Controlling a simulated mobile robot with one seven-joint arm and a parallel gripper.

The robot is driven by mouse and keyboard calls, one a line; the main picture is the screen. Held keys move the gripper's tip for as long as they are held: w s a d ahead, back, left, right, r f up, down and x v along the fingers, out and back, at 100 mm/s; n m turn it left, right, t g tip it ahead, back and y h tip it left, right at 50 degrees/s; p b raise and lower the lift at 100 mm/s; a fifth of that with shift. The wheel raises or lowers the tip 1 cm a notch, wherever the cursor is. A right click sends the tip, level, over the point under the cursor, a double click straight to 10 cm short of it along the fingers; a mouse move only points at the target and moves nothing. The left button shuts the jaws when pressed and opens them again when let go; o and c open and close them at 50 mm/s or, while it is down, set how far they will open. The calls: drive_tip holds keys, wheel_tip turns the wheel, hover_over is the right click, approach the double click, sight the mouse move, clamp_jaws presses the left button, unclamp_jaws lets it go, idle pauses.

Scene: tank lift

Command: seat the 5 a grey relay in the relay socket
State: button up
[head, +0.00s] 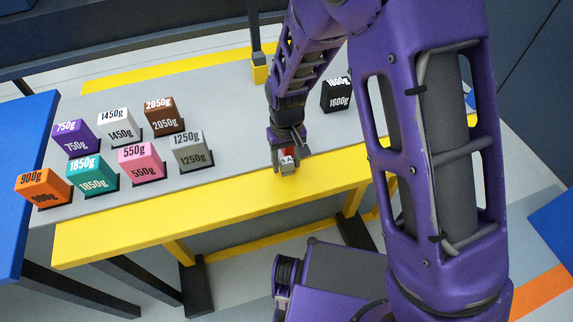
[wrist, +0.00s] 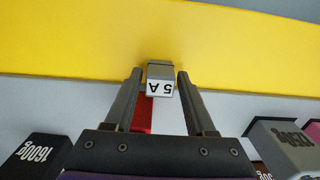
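The grey relay (head: 289,168) has a white face marked 5 A and is at the table's yellow front strip. In the wrist view the relay (wrist: 160,70) is between my fingertips, its label upside down. My gripper (head: 287,150) points down over it; in the wrist view my gripper (wrist: 160,80) is open, with a narrow gap at each side of the relay. A red part (wrist: 142,115) shows behind the relay between the fingers, partly hidden; I cannot tell what it is. I cannot make out the relay socket.
Several weight-marked blocks stand on the left of the grey table (head: 225,95), the grey 1250g block (head: 188,152) nearest my gripper. A black 1600g block (head: 337,95) stands to the right behind it. A yellow-footed post (head: 260,70) stands at the back. Blue surfaces flank the table.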

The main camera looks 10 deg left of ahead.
clamp_jaws()
